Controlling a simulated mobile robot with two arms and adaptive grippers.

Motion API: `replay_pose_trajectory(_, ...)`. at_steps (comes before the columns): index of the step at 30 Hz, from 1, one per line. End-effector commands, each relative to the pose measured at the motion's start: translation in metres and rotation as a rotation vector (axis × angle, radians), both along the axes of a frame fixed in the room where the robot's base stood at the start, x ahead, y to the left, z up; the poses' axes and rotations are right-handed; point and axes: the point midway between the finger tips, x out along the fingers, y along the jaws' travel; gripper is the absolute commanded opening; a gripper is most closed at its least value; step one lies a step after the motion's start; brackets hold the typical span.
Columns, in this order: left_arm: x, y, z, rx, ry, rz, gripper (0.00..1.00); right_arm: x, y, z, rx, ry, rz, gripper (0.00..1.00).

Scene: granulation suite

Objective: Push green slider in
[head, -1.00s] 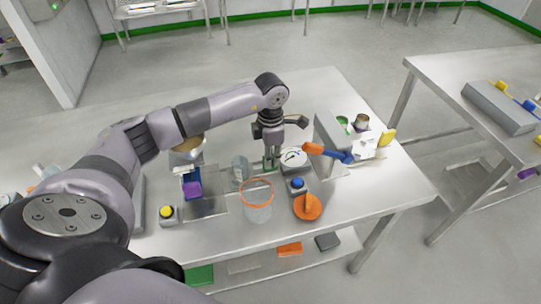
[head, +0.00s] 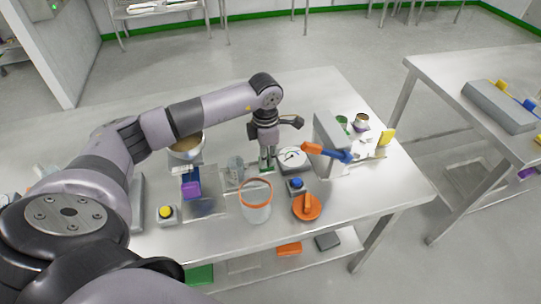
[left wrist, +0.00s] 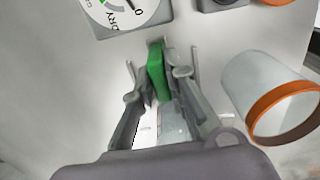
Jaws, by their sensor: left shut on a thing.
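The green slider (left wrist: 156,70) is a small upright green block in the left wrist view, on the table between thin grey rails. My left gripper (left wrist: 162,82) is shut on it, with one finger on each side. In the head view my left gripper (head: 266,160) points down at the tabletop, and only a little of the green slider (head: 265,168) shows beneath it. How far along its track the slider sits is hard to tell. My right gripper is not in view.
A dial gauge (head: 291,159) stands right of the gripper. A clear cup with an orange rim (head: 256,205) and a blue-button box (head: 296,187) stand in front. A glass beaker (head: 236,168) stands to the left. The steel table (head: 350,215) is bare at front right.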

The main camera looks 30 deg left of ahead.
Motion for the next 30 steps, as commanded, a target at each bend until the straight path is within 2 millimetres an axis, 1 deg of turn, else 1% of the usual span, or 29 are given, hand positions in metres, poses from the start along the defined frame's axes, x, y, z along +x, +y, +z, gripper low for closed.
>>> replay_pose_trajectory(1,-0.01,0.011,-0.001,0.008,0.005,0.004,0.0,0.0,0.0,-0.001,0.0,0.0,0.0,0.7)
replay_pose_trajectory(3,-0.021,0.021,-0.001,0.01,0.005,0.004,0.0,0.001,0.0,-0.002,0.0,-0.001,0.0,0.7)
replay_pose_trajectory(6,-0.036,0.034,-0.002,0.011,0.007,0.004,0.0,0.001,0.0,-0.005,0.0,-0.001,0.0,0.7)
replay_pose_trajectory(9,-0.047,0.043,-0.002,0.01,0.005,0.003,0.0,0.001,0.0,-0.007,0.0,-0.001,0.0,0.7)
replay_pose_trajectory(13,-0.053,0.047,-0.001,0.007,0.005,0.002,0.0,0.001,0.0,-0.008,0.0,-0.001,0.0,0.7)
replay_pose_trajectory(22,-0.053,0.047,0.0,0.006,0.002,0.001,0.0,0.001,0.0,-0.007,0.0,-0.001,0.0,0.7)
replay_pose_trajectory(23,-0.053,0.047,0.0,0.005,0.003,0.001,0.15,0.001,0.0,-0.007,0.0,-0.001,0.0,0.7)
replay_pose_trajectory(30,-0.053,0.046,0.0,0.005,0.003,0.001,0.31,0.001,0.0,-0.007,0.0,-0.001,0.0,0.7)
